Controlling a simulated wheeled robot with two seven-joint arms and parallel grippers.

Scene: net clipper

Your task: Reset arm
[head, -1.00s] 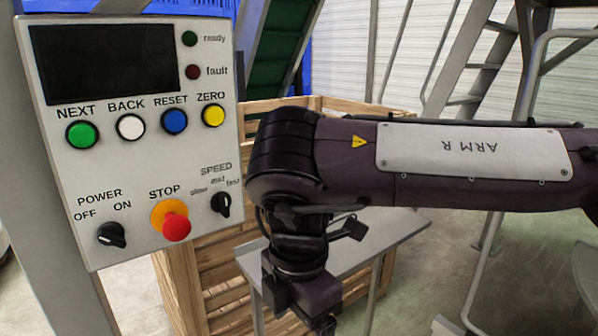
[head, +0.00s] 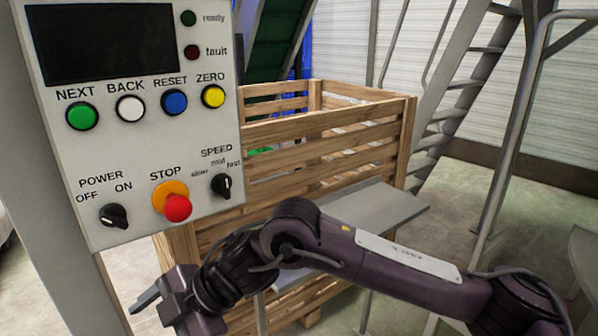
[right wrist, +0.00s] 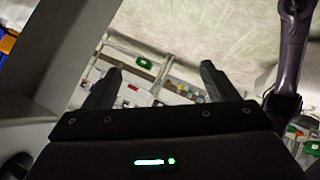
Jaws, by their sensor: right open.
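My right arm comes in from the right in the head view, low and bent in front of the wooden crate. Its gripper (head: 160,304) is at the lower left, below the control panel (head: 140,150) and apart from it. In the right wrist view my right gripper (right wrist: 160,85) has its two fingers spread with nothing between them. The panel carries a dark screen, green, white, blue and yellow buttons, a red stop knob (head: 178,207) and black rotary switches. My left gripper is not in view.
A slatted wooden crate (head: 340,140) stands behind the panel. A grey metal shelf (head: 375,215) juts out in front of it. Metal stairs (head: 455,100) with railings rise at the right.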

